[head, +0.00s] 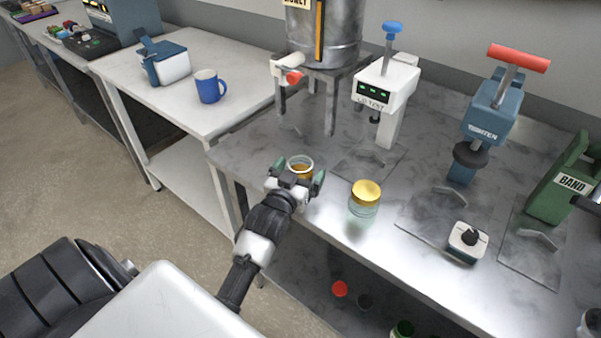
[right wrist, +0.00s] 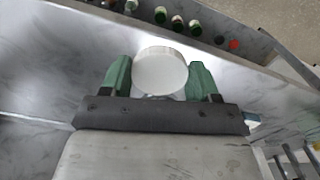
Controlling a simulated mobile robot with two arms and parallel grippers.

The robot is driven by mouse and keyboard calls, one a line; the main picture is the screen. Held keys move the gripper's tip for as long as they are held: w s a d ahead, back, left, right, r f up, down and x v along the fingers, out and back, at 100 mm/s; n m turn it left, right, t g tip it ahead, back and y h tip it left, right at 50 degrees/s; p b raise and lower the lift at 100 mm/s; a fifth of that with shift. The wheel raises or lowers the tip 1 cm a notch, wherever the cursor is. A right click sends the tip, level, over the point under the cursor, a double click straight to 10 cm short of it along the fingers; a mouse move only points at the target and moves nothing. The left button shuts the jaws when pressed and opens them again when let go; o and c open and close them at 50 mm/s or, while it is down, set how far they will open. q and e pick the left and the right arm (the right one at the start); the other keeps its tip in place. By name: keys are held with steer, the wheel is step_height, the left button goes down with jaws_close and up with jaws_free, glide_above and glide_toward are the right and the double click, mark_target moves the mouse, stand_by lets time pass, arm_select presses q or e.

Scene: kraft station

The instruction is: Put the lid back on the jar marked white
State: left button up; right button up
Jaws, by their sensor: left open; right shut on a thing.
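An open glass jar (head: 301,163) with a pale rim and amber contents stands near the front edge of the metal counter. My left gripper (head: 298,177) is open, with its green fingers on either side of the jar; whether they touch it I cannot tell. The gripper hides the jar's lower part. A second jar with a gold lid (head: 366,193) stands to its right. In the right wrist view, my right gripper (right wrist: 160,82) is shut on a round white lid (right wrist: 161,70). No marking on either jar can be read.
A honey tank (head: 322,35), a small white tester (head: 388,98), a blue tightening press (head: 490,110) and a green band device (head: 560,185) stand behind and to the right. A white block with a black knob (head: 468,241) lies on the counter. The shelf below holds a red cap (head: 340,289).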

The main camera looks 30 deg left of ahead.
arm_select(q)
steer(key=shift+w, duration=0.15)
steer(key=c, duration=1.2)
steer(key=shift+r, duration=0.1)
arm_select(e)
steer(key=shift+r, duration=0.1)
